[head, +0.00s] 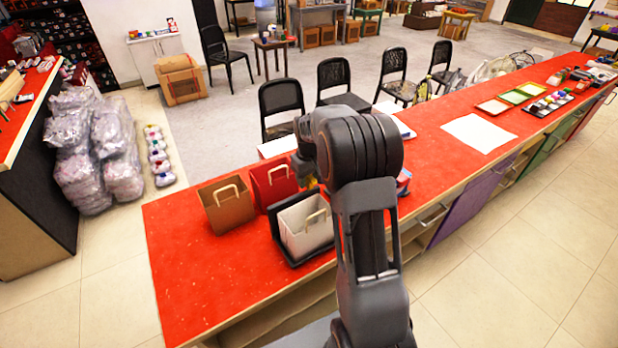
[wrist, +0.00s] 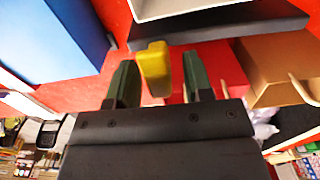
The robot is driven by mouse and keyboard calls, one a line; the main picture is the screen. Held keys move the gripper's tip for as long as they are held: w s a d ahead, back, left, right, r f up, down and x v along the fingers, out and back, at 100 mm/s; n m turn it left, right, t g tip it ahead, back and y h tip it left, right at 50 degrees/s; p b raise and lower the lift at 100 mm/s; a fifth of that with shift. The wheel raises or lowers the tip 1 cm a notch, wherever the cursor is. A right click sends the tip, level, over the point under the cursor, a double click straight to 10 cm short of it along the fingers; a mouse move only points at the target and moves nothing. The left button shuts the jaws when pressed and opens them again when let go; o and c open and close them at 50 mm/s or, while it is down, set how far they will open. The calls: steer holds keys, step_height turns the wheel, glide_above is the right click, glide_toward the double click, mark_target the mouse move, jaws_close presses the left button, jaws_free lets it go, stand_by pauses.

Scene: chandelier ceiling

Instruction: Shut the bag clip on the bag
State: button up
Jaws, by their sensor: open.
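A yellow piece (wrist: 154,68), which looks like the bag clip, stands between the two spread fingers of my gripper (wrist: 158,88) in the wrist view. I see a gap on each side of it. A bit of yellow (head: 310,183) also shows beside my arm in the head view. A white bag (head: 305,232) with a tan handle stands in a black tray (head: 279,248) on the red counter. A red bag (head: 272,184) and a brown bag (head: 228,207) stand to its left. I cannot tell which bag the clip sits on. My arm hides the gripper in the head view.
The red counter (head: 200,290) is bare at its near left end. A blue object (wrist: 50,45) is close on the left in the wrist view. A white sheet (head: 478,133) and several small trays lie further right. Black chairs stand behind the counter.

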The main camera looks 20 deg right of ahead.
steer(key=shift+c, duration=0.4)
jaws_close()
